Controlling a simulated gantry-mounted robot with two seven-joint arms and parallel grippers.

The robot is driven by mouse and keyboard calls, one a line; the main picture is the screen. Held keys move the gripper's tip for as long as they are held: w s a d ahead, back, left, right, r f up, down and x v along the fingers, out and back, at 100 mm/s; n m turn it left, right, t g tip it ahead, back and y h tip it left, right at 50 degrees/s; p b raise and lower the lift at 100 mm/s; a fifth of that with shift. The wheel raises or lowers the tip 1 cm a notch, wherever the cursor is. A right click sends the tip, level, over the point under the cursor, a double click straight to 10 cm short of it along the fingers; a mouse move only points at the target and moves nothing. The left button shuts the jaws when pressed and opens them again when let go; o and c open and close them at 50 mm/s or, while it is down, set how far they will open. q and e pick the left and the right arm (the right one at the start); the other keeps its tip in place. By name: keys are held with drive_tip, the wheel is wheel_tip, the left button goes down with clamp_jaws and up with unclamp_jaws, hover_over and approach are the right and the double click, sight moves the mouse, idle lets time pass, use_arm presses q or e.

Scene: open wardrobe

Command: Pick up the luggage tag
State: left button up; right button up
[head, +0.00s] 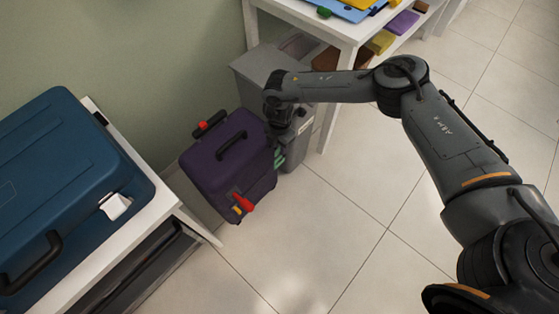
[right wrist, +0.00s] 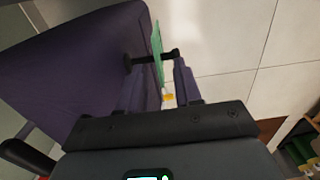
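The luggage tag (right wrist: 157,50) is a thin green piece seen nearly edge-on in the right wrist view. In the head view it shows as a small green patch (head: 279,160) at the right side of the purple suitcase (head: 222,160). My right gripper (right wrist: 156,57) is beside the suitcase, with its dark fingertips pressed to both faces of the tag. In the head view the wrist hides most of the right gripper. The suitcase also fills the left of the right wrist view (right wrist: 70,60). My left gripper is not in view.
A blue case (head: 60,170) lies on a white bench (head: 150,225) at the left. A grey bin (head: 262,68) stands behind the suitcase, near a white shelf table (head: 345,32). Red-handled items (head: 243,203) are on the suitcase. The tiled floor at the front right is clear.

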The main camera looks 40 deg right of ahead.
drive_tip(key=shift+f, duration=0.1)
clamp_jaws()
idle(0.6)
